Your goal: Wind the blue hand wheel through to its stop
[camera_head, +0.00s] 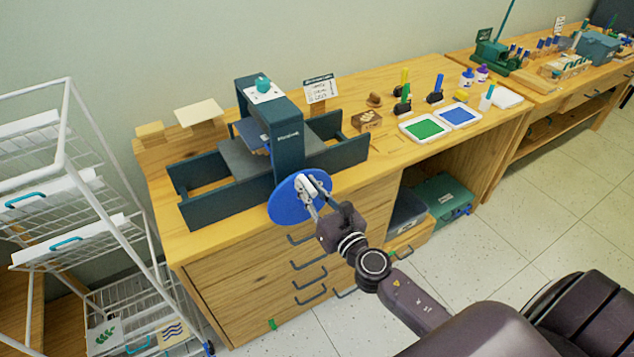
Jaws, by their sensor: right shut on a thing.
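The blue hand wheel (284,206) is a round disc on the front of a dark teal press (289,134) that stands on the wooden workbench. My right gripper (308,187) is at the wheel's right side, its fingers shut on the wheel near its upper right part. The gripper hides that part of the wheel, so the exact grip is hard to see. The press has a grey flat bed (238,160) running through it inside a dark frame. My left gripper is not in view.
Green and blue ink trays (425,128), a small brown box (367,121) and several bottles stand right of the press. A white wire rack (66,160) stands at the left. Drawer handles (309,283) stick out below the wheel. Tiled floor is clear at the right.

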